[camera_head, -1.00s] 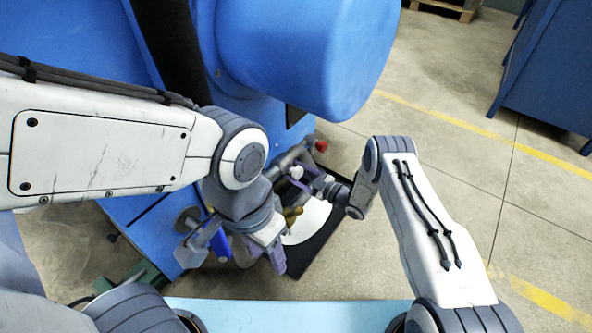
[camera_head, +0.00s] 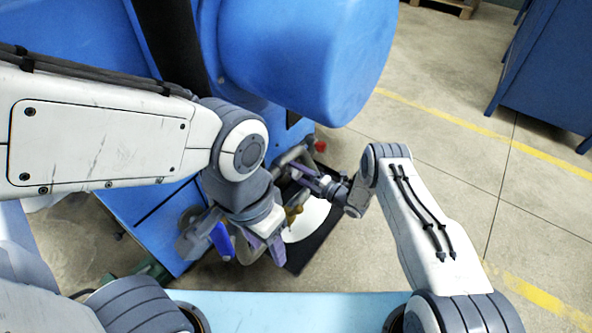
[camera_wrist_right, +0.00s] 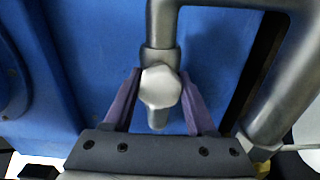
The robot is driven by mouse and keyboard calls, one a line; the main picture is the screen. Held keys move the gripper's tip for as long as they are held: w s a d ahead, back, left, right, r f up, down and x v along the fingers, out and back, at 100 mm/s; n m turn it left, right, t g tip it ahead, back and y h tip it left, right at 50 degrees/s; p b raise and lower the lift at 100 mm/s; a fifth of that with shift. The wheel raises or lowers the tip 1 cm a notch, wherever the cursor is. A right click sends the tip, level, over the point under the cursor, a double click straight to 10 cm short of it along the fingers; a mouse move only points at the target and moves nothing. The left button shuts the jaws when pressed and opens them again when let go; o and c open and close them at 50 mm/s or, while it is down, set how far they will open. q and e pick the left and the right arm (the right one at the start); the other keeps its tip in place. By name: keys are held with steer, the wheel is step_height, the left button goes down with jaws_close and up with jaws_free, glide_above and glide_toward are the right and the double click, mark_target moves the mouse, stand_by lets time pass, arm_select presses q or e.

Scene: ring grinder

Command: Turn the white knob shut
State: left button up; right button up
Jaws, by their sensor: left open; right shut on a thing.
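The white knob (camera_wrist_right: 160,87) sits on a grey metal pipe fitting in the right wrist view, with its faceted face toward the camera. My right gripper (camera_wrist_right: 163,85) has its two purple fingers on either side of the knob and is shut on it. In the head view, my right gripper (camera_head: 308,181) reaches in from the right to the pipes beside the blue machine. My left gripper (camera_head: 266,250) is open, lower and nearer, with purple fingers pointing down. The head view shows too little of the knob to tell its angle.
Grey pipes (camera_wrist_right: 290,85) frame the knob above and to the right. The blue machine body (camera_head: 305,50) fills the upper left. A black mat with a white disc (camera_head: 308,222) lies below the grippers. Open concrete floor (camera_head: 440,160) lies to the right.

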steer(key=shift+w+d+n, duration=0.1)
steer(key=shift+w+n, duration=0.05)
steer(key=shift+n, duration=0.65)
steer(key=o, duration=1.4)
steer(key=shift+s+d+r+p, duration=0.1)
steer(key=shift+s+d+p, duration=0.25)
steer(key=shift+p, duration=0.2)
steer(key=p+v, duration=0.3)
steer(key=v, duration=0.6)
steer(key=shift+s+d, duration=0.1)
steer(key=shift+d, duration=0.1)
